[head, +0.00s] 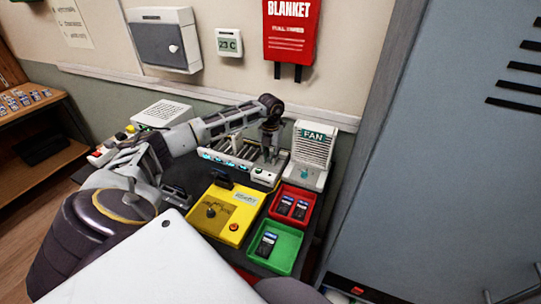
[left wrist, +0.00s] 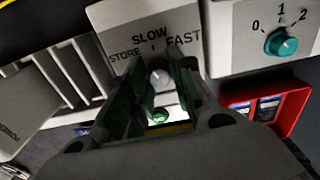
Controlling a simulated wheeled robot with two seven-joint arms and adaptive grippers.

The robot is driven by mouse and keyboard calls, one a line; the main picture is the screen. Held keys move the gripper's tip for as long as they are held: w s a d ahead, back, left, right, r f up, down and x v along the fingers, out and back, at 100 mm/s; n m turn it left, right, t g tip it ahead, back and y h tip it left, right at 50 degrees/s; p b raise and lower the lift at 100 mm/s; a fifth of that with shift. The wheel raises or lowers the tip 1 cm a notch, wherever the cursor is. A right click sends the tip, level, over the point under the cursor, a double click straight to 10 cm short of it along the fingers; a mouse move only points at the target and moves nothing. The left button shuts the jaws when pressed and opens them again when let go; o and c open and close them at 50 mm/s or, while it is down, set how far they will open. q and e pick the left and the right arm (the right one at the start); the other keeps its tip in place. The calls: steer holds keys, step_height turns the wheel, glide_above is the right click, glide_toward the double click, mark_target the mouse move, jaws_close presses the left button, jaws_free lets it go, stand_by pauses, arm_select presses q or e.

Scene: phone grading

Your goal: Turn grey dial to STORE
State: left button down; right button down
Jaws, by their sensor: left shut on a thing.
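The grey dial (left wrist: 160,78) is on a pale control box (head: 264,177) at the right end of a roller conveyor (head: 228,160). Its panel reads STORE on the left, SLOW at the top and FAST on the right. My left gripper (head: 269,156) reaches down over this box. In the left wrist view its green-lined fingers (left wrist: 158,88) are on both sides of the dial, shut on it. I cannot tell which mark the dial points to. A green button (left wrist: 159,115) sits below the dial. My right gripper is not in view.
A FAN unit (head: 311,155) with a teal knob (left wrist: 281,43) stands close on the right. A red tray (head: 274,212) and a green tray (head: 296,242) hold phones. A yellow station (head: 220,228) is in front. The wall is behind.

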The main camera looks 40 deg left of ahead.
mark_target(270, 158)
arm_select(q)
steer(key=shift+r+n+p, duration=0.1)
steer(key=shift+n+p, duration=0.5)
steer(key=shift+n, duration=1.5)
steer(key=c, duration=1.2)
jaws_free()
steer(key=shift+r, duration=0.1)
steer(key=shift+r, duration=5.85)
steer(key=shift+r, duration=0.15)
